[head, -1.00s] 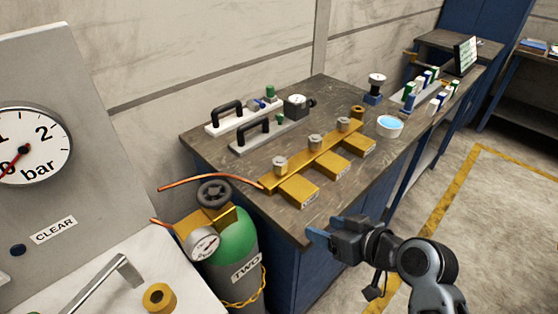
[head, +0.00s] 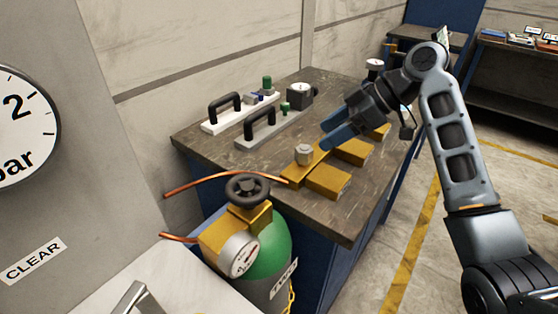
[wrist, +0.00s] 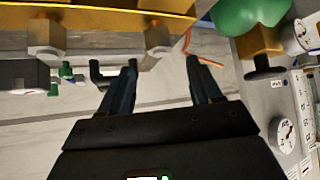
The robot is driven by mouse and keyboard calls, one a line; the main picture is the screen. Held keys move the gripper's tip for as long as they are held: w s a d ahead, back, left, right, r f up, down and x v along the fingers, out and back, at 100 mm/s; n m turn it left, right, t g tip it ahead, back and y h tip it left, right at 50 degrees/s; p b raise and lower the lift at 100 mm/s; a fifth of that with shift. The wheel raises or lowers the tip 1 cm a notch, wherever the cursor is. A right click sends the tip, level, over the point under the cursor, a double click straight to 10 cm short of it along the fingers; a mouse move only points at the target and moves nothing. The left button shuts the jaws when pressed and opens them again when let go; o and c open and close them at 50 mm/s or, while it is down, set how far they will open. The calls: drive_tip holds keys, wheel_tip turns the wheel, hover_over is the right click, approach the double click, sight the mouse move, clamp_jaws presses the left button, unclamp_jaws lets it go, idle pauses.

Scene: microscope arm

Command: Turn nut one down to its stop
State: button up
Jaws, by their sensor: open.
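A brass manifold bar (head: 292,176) lies on the bench, with brass blocks along its right side. A silver hex nut (head: 304,154) stands at its near end; my arm hides the other nuts in the head view. In the wrist view this near nut (wrist: 157,38) and a second nut (wrist: 47,38) show against the brass bar (wrist: 110,18). No number on a nut is readable, so I cannot tell which is nut one. My gripper (head: 332,135) is open and empty, just right of the near nut and apart from it. Its two fingers (wrist: 161,64) point toward the near nut in the wrist view.
A green gas cylinder (head: 272,245) with a black handwheel (head: 247,190) and gauge stands in front of the bench. A copper pipe (head: 215,182) runs toward the bar. Two black-handled plates (head: 218,118) sit at the back left. The bench's front right corner is clear.

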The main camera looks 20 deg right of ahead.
sight(303, 148)
drive_tip(key=shift+w+a+f, duration=0.25)
drive_tip(key=shift+a+f, duration=0.1)
drive_tip(key=shift+a, duration=0.05)
drive_tip(key=shift+p+x, duration=0.3)
drive_tip(key=shift+x, duration=3.2)
drive_tip(key=c, duration=1)
drive_tip(key=shift+o, duration=0.2)
